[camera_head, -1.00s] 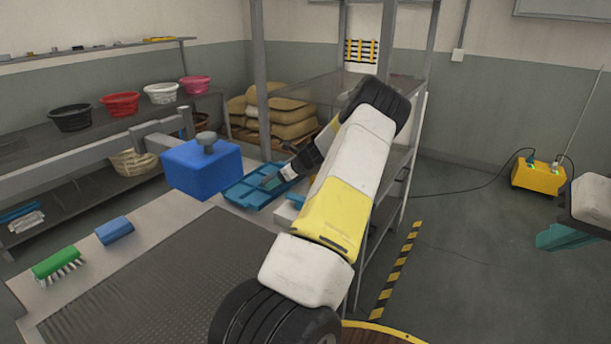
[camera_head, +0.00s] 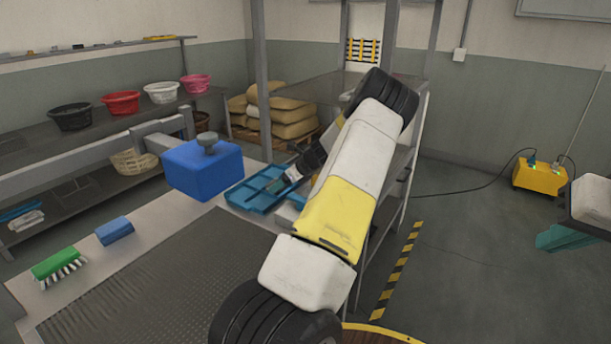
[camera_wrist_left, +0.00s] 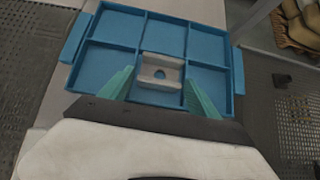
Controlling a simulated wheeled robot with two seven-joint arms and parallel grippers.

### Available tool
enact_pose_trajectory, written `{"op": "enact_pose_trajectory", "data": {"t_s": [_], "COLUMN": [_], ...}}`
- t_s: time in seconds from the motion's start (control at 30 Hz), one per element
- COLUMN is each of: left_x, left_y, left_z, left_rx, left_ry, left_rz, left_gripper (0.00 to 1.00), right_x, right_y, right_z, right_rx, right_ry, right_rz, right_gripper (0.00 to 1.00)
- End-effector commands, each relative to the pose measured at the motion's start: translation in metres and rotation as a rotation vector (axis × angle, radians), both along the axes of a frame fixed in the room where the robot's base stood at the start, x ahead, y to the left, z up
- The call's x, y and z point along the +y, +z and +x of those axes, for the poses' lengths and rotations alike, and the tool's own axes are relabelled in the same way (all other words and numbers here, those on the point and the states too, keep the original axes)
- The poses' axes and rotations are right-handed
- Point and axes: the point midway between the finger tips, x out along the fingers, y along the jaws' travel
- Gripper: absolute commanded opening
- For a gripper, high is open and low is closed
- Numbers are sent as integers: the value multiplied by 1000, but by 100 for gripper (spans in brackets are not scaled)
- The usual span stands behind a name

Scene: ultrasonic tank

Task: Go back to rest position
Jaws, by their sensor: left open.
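My left arm reaches across the middle of the head view to a blue divided tray (camera_head: 240,197) on the bench. My left gripper (camera_head: 277,186) is over the tray, and the arm partly hides it. In the left wrist view its two teal fingers (camera_wrist_left: 158,92) are spread apart with nothing clamped. A grey metal block with a hole (camera_wrist_left: 160,72) lies in a compartment of the tray, just beyond the fingertips and apart from them. My right gripper (camera_head: 563,237) is at the right edge of the head view, teal fingers pointing left; its opening is unclear.
A blue box with a grey knob (camera_head: 202,168) stands left of the tray. A blue block (camera_head: 115,231) and a green brush (camera_head: 58,264) lie on the bench. A shelf rack with metal posts stands close behind my left arm.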

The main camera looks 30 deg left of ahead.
Motion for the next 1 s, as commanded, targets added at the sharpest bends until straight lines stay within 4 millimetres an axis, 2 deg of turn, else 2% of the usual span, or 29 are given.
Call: {"op": "enact_pose_trajectory", "data": {"t_s": [0.03, 0.3, 0.5, 0.73, 0.87, 1.0], "left_x": [-13, -51, -64, -67, -77, -104], "left_y": [10, 53, 67, 72, 79, 95], "left_z": [2, -2, -5, -7, -19, -43], "left_rx": [-2, -3, -1, -13, -89, -232], "left_ry": [-8, -12, -9, 2, 83, 250], "left_rz": [-3, 3, 4, -7, -86, -247], "left_gripper": [83, 83, 83, 83, 83, 83], "right_x": [0, 0, 0, 0, 0, 0], "right_y": [0, 0, 0, 0, 0, 0], "right_z": [0, 0, 0, 0, 0, 0], "right_rx": [0, 0, 0, 0, 0, 0], "right_ry": [0, 0, 0, 0, 0, 0], "right_rz": [0, 0, 0, 0, 0, 0], "right_gripper": [0, 0, 0, 0, 0, 0]}}
